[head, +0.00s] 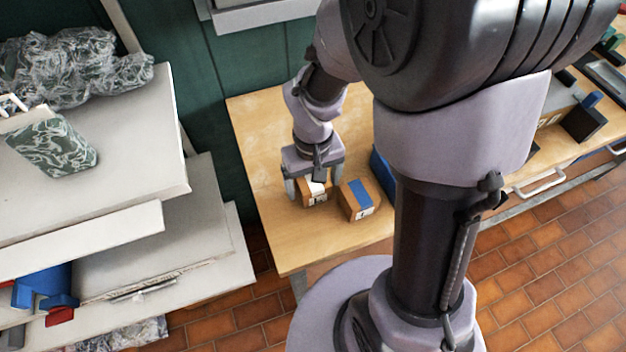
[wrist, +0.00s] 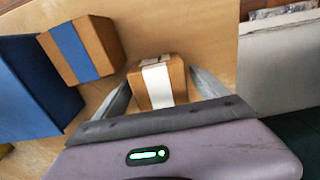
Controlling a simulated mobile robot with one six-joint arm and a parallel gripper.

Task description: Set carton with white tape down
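The carton with white tape (wrist: 146,92) is a small brown box with a white strip over its top and side. It sits between the two fingers of my gripper (wrist: 160,77), whose tips appear to touch its opposite sides. In the head view the carton (head: 315,194) is under my gripper (head: 314,185), over the left part of the wooden table (head: 265,140). Its underside is hidden, so I cannot tell whether it touches the tabletop or hangs just above it.
A similar carton with blue tape (head: 358,199) stands close by on the right in the head view. A blue bin (head: 381,172) is beyond it, partly hidden by my arm. Bare tabletop lies left of the cartons. Pale shelves (head: 150,235) stand further left.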

